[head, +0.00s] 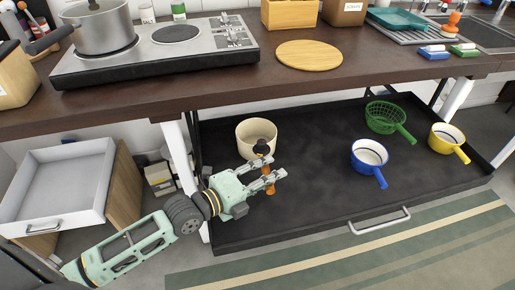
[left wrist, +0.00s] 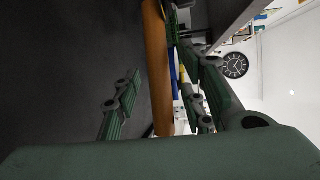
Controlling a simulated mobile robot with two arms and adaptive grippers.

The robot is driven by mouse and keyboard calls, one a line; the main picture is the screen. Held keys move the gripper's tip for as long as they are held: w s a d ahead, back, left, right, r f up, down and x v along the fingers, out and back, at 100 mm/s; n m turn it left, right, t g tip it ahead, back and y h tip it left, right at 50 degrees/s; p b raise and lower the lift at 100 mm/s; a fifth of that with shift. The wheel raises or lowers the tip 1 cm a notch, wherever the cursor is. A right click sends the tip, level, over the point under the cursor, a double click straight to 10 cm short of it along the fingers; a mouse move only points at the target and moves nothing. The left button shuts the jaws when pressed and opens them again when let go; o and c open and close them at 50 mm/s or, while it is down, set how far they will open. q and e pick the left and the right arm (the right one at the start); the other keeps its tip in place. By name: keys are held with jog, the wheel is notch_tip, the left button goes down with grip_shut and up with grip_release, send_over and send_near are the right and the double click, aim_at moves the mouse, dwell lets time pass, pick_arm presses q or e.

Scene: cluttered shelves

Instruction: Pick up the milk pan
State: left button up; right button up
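A cream pan (head: 252,128) with an orange-brown handle (head: 269,186) stands in the open black drawer; it is the pan at my left gripper. My left gripper (head: 272,167) is low over the drawer at this handle. In the left wrist view the handle (left wrist: 155,60) runs between the two fingers of the gripper (left wrist: 168,85), with a gap visible on the left finger's side. The gripper looks open around the handle, not closed on it. A blue pan (head: 369,153) and a yellow pan (head: 447,136) are farther right. My right gripper is not in view.
A green colander (head: 385,117) sits at the back right of the black drawer (head: 310,205). The counter (head: 150,92) overhangs the drawer's back, with a stove and pot above. A white open drawer (head: 60,185) is at the left. The drawer's middle is clear.

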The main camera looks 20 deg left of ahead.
pick_arm(q)
grip_shut()
dwell(0.4)
jog(key=shift+r, duration=0.15)
